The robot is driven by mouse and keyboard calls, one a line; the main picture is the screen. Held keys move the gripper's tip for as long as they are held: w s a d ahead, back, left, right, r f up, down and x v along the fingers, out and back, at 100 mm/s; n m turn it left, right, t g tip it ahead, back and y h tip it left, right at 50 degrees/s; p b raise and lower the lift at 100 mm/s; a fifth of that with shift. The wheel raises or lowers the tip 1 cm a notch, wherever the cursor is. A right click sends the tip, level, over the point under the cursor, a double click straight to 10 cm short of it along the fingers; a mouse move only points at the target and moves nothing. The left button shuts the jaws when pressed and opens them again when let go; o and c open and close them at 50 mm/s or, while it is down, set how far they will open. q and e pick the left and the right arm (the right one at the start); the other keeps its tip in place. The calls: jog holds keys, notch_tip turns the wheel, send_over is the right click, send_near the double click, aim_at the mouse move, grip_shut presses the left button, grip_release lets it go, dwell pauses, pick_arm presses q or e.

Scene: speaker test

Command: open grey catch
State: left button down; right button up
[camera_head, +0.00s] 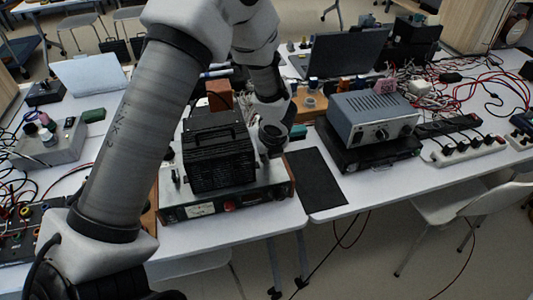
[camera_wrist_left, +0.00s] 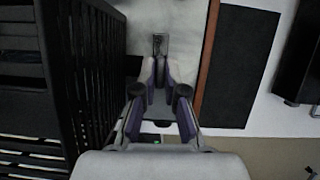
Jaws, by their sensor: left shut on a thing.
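The grey catch (camera_wrist_left: 159,44) is a small metal piece on the pale top of a bench instrument, seen in the left wrist view just beyond my fingertips. My left gripper (camera_wrist_left: 160,72) has its two fingers close together at the near end of the catch and is shut on it. In the head view my left gripper (camera_head: 272,140) points down at the right side of the instrument (camera_head: 228,200), and the arm and wrist hide the catch there. My right gripper is in neither view.
A black vented box (camera_head: 218,155) stands on the instrument, close to the left of my gripper. A dark mat (camera_head: 315,180) lies to the right. Beyond it are a grey unit (camera_head: 372,118), a power strip (camera_head: 465,148) and loose cables. A laptop (camera_head: 340,55) stands behind.

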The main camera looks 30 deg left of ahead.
pick_arm(q)
jog(key=c, duration=1.2)
grip_release()
jog(key=shift+c, duration=0.2)
jog(key=v, duration=1.2)
jog(key=shift+f, duration=0.15)
